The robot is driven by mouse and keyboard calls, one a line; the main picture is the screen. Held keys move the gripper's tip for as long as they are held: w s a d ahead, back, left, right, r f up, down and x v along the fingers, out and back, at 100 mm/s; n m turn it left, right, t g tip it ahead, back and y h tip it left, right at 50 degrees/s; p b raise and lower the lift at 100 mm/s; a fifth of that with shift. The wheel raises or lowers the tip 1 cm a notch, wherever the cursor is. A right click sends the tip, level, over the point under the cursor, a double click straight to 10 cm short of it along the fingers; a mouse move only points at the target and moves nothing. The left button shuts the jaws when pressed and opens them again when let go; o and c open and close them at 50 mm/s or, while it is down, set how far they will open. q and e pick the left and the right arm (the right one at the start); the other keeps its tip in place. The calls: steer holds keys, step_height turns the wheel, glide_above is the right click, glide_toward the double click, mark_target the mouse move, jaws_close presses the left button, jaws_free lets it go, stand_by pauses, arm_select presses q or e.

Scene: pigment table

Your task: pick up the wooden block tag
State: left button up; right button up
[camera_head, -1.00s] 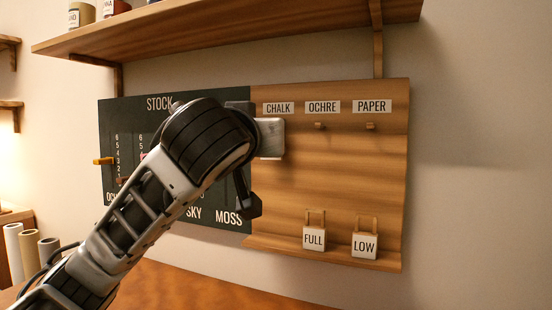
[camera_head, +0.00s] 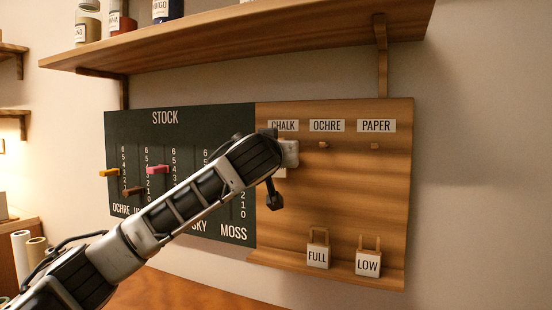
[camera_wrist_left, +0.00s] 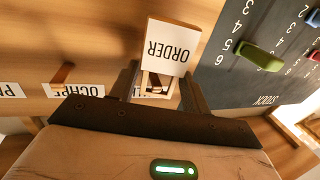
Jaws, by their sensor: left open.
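A white-faced wooden block tag reading ORDER (camera_wrist_left: 167,47) appears upside down in the left wrist view, with its wooden loop below it in the picture. My left gripper (camera_wrist_left: 160,85) is open, its two fingers either side of the loop; I cannot tell whether they touch it. In the head view my left gripper (camera_head: 288,155) is at the board just under the CHALK label (camera_head: 283,126), where my own wrist hides most of the peg area. Two more block tags, FULL (camera_head: 318,256) and LOW (camera_head: 368,263), stand on the board's bottom ledge. My right gripper is not in view.
The wooden board has bare pegs under OCHRE (camera_head: 323,145) and PAPER (camera_head: 375,146). The dark STOCK board (camera_head: 180,135) with coloured sliders adjoins on the left. A shelf (camera_head: 250,45) with jars overhangs above. The board's middle right is clear.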

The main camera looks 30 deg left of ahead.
arm_select(q)
steer(key=shift+w+a, duration=0.1)
steer(key=shift+w, duration=0.2)
steer(key=c, duration=0.8)
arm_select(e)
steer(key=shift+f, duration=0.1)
arm_select(q)
steer(key=shift+r, duration=0.5)
steer(key=b+v, duration=0.3)
steer(key=v, duration=1.5)
steer(key=shift+r+b, duration=0.3)
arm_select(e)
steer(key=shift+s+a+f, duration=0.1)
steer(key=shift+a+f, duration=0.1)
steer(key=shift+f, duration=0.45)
